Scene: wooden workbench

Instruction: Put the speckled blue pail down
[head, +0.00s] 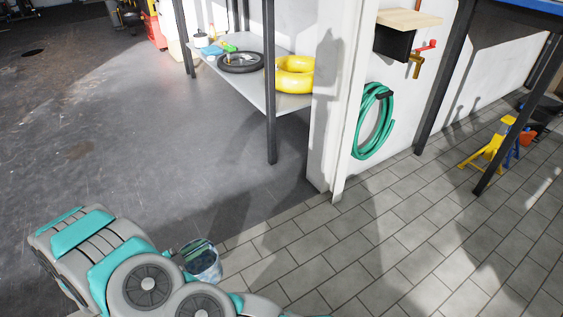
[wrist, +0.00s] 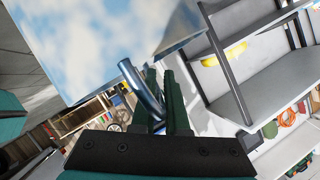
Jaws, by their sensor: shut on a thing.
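The speckled blue pail (head: 207,268) hangs at my gripper (head: 196,247) in the lower left of the head view, beside my arm. In the wrist view the pail's mottled blue and white side (wrist: 95,40) fills the upper left. My gripper (wrist: 161,76) shows there with its two dark green fingers close together on a blue bar of the pail, which looks like its handle. The pail is held in front of the floor; its height above it is hard to tell. Its underside is partly hidden.
A grey shelf table (head: 254,94) with a black tyre (head: 241,62) and yellow rings (head: 294,75) stands beyond. A white wall with a green hose (head: 374,122) is right of it. A yellow stand (head: 487,150) is far right. The tiled floor (head: 340,250) is clear.

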